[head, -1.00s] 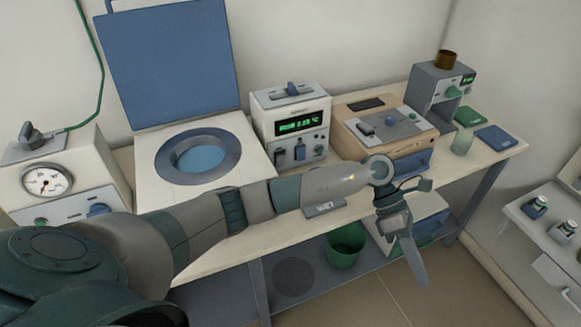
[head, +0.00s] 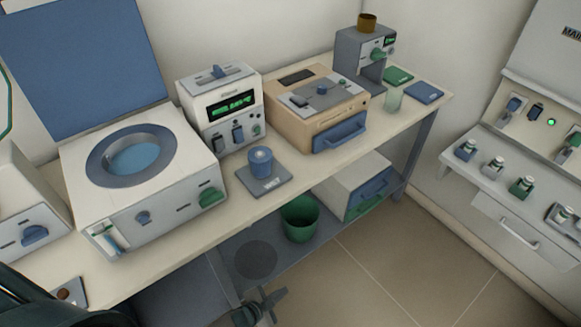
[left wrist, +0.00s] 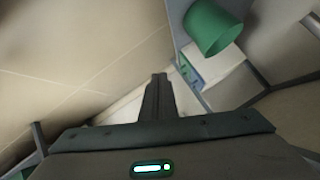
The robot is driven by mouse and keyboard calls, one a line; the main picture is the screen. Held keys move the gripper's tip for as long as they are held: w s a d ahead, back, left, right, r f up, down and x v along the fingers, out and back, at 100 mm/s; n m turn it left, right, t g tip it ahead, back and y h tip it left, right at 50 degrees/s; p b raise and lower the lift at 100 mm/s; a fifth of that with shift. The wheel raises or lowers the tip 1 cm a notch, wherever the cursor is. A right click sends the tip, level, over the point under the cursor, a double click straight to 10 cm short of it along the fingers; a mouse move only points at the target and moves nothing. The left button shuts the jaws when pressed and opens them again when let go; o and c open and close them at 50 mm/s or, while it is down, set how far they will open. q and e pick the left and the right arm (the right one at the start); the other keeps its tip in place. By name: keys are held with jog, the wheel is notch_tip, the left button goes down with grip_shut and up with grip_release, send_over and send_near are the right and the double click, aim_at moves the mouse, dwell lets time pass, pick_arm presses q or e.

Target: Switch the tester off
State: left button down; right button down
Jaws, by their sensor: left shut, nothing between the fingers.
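No readable label marks which device is the tester. On the bench in the head view stand a white box (head: 218,92) with a lit green display and front switches, a tan box (head: 322,128) with a blue handle, and a grey unit (head: 350,58) with a small display and green knob. A white unit with a round blue well (head: 75,190) is at the left. My left gripper (head: 262,304) is low at the bottom edge, below the bench and away from these devices. In the left wrist view its fingers (left wrist: 158,95) are together and empty. My right gripper is not in view.
A blue cup (head: 260,158) stands on a dark plate at the bench front. A green bin (head: 300,218) and white drawer box (head: 352,186) are on the lower shelf. A wall panel with switches and a lit green lamp (head: 551,122) is at right. The floor between is clear.

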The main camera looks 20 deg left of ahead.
pick_arm(q)
jog(key=s+a+f+n+g+y, duration=0.1)
jog(key=s+f, duration=0.4)
jog(key=s, duration=0.8)
jog(key=s+a+f+n+g+y, duration=0.1)
jog(key=s+a+f+n+g, duration=0.3)
jog(key=s, duration=0.9)
jog(key=s+a+f+n+g+y, duration=0.1)
jog(key=s+f, duration=0.5)
jog(key=s, duration=0.7)
jog(key=a+n+g, duration=0.1)
jog(key=n+g, duration=0.1)
jog(key=shift+s+a+g+y, duration=0.25)
jog(key=shift+s+g+y, duration=0.05)
jog(key=shift+g+y, duration=0.1)
jog(key=shift+f, duration=0.15)
